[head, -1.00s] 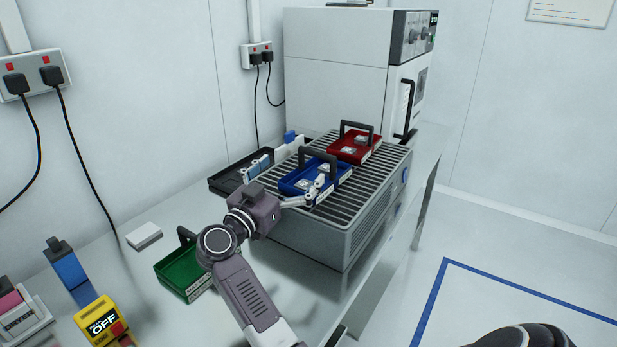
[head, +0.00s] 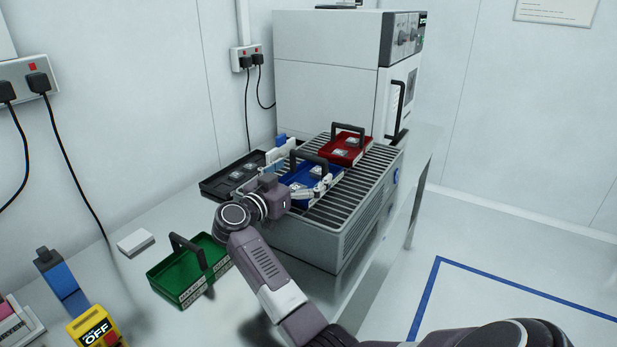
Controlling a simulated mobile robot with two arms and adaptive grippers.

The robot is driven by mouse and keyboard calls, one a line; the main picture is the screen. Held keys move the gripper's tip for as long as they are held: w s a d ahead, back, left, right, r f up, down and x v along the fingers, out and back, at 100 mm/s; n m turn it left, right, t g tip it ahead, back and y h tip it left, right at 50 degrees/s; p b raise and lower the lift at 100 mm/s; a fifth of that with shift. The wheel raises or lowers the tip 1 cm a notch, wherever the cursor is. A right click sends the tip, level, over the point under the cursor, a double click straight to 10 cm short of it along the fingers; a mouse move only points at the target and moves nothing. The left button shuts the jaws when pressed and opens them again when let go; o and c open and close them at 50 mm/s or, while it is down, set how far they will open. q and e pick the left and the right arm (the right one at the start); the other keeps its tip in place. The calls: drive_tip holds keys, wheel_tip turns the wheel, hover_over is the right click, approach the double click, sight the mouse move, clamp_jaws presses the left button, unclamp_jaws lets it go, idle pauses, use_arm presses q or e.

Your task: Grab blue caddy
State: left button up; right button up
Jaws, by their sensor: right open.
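The blue caddy (head: 325,185) stands on the slatted top of the grey unit, with its dark handle (head: 309,156) upright. It holds small light pieces. My right gripper (head: 322,182) is open at the near side of the blue caddy, its fingers spread in front of and partly over the caddy. Whether the fingers touch the caddy or its handle, I cannot tell. The wrist hides the caddy's left near corner. My left gripper is not in view.
The red caddy (head: 357,153) stands behind the blue one on the grey slatted unit (head: 335,235). A black tray (head: 212,188) lies to the left. A green caddy (head: 165,283) stands at the front left on the bench. A white oven (head: 325,85) stands at the back.

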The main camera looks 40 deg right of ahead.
drive_tip(key=shift+a, duration=0.1)
drive_tip(key=c, duration=1.2)
drive_tip(key=shift+c, duration=0.8)
drive_tip(key=shift+r, duration=0.1)
